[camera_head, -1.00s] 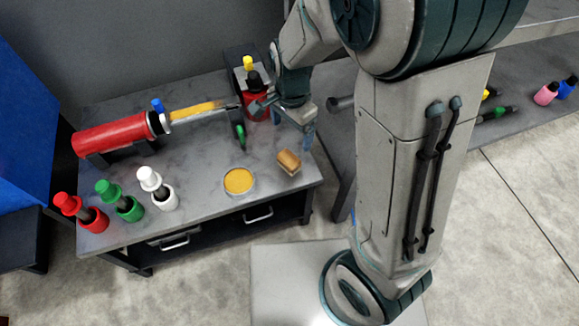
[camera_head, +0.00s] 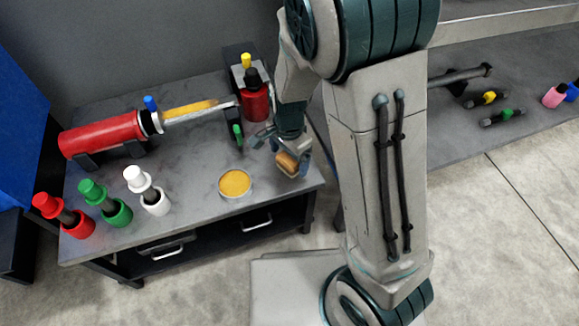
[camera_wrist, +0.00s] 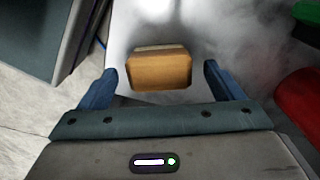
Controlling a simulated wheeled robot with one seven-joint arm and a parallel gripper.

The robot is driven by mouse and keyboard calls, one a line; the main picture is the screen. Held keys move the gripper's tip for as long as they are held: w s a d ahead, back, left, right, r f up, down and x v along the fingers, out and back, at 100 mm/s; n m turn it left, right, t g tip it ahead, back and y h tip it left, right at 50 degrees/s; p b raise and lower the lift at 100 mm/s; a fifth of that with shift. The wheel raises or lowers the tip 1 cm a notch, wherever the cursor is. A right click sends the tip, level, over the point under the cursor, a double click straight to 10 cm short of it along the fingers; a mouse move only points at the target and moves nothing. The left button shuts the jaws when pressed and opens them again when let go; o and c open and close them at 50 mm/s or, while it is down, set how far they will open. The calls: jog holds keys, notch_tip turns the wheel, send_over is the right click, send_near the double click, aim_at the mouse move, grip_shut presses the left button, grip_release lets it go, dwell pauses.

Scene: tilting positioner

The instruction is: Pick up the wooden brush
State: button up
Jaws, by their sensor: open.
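The wooden brush (camera_head: 287,162) is a small brown block near the right front corner of the grey table. In the wrist view the brush (camera_wrist: 158,70) lies between and ahead of my two blue fingers, with a pale strip along its far edge. My gripper (camera_head: 280,150) is lowered over the brush, and in the wrist view my gripper (camera_wrist: 158,88) is open, with a gap to the brush on both sides. Whether the fingertips reach down past the brush's top is hard to tell.
A round tin of yellow-orange content (camera_head: 235,183) stands left of the brush. A green-handled tool (camera_head: 238,133) and a red bottle (camera_head: 255,102) are behind. Red (camera_head: 65,216), green (camera_head: 106,205) and white (camera_head: 148,192) bottles stand at left.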

aim_at(289, 158)
jog(key=shift+f, duration=0.75)
jog(key=shift+r, duration=0.1)
jog(key=shift+c, duration=0.4)
jog(key=c, duration=1.1)
jog(key=shift+r, duration=0.1)
jog(key=shift+r+p, duration=0.4)
jog(key=shift+r, duration=0.1)
notch_tip(289, 158, up, 4)
jog(key=shift+f+p, duration=0.2)
jog(key=shift+p, duration=0.95)
jog(key=s+d+r+p, duration=0.1)
jog(key=s+d+r, duration=0.1)
jog(key=d, duration=0.1)
jog(key=s+d+r+p, duration=0.1)
jog(key=s+d+r, duration=0.1)
jog(key=d, duration=0.1)
jog(key=s+d+r+p, duration=0.2)
jog(key=d, duration=0.1)
jog(key=shift+s+d+r, duration=0.1)
jog(key=shift+s+d, duration=0.1)
jog(key=shift+d, duration=0.2)
